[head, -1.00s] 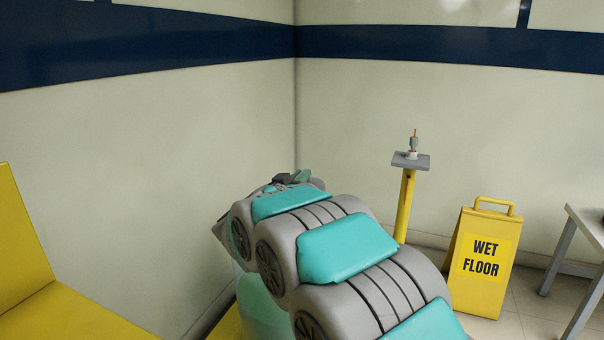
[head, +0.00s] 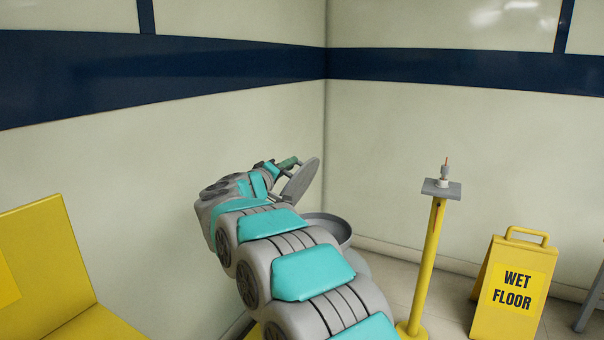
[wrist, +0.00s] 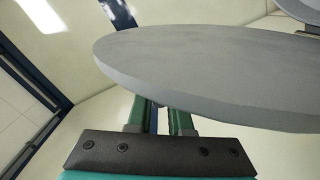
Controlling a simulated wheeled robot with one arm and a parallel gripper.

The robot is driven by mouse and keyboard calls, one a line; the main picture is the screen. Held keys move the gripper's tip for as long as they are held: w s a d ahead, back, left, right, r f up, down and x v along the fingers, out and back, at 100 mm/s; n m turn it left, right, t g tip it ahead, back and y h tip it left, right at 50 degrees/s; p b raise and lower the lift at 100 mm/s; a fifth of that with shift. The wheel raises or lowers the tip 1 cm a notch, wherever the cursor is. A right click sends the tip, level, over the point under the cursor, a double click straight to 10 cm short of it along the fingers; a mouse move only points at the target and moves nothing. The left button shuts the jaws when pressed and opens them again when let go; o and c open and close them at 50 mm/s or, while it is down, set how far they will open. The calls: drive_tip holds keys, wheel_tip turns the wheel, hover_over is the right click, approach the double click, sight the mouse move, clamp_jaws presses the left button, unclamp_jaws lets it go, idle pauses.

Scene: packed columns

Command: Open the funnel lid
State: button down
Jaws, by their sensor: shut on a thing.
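The funnel lid (head: 300,181) is a flat grey disc, tilted up steeply above the grey round funnel (head: 330,226) in the head view. In the wrist view the lid (wrist: 210,75) fills much of the upper middle, its edge toward me. My gripper (head: 288,163) is at the lid's upper edge and shut on it. In the wrist view my gripper's green fingers (wrist: 158,116) reach up to the lid and their tips are hidden behind it. The lower part of the funnel is mostly hidden behind my arm.
A yellow post (head: 428,265) with a small grey platform carrying a small device stands to the right. A yellow wet floor sign (head: 512,290) stands beside it. A yellow seat-like object (head: 45,270) is at the left. Walls meet in a corner behind the funnel.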

drive_tip(key=a, duration=0.1)
drive_tip(key=w+a, duration=0.1)
drive_tip(key=a, duration=0.1)
drive_tip(key=shift+w+a+f, duration=0.1)
drive_tip(key=shift+w+a, duration=0.15)
drive_tip(key=shift+a, duration=0.15)
drive_tip(key=c, duration=0.8)
unclamp_jaws()
drive_tip(key=shift+c, duration=0.2)
drive_tip(key=v, duration=0.7)
drive_tip(key=shift+s+a, duration=0.15)
drive_tip(key=shift+s, duration=0.2)
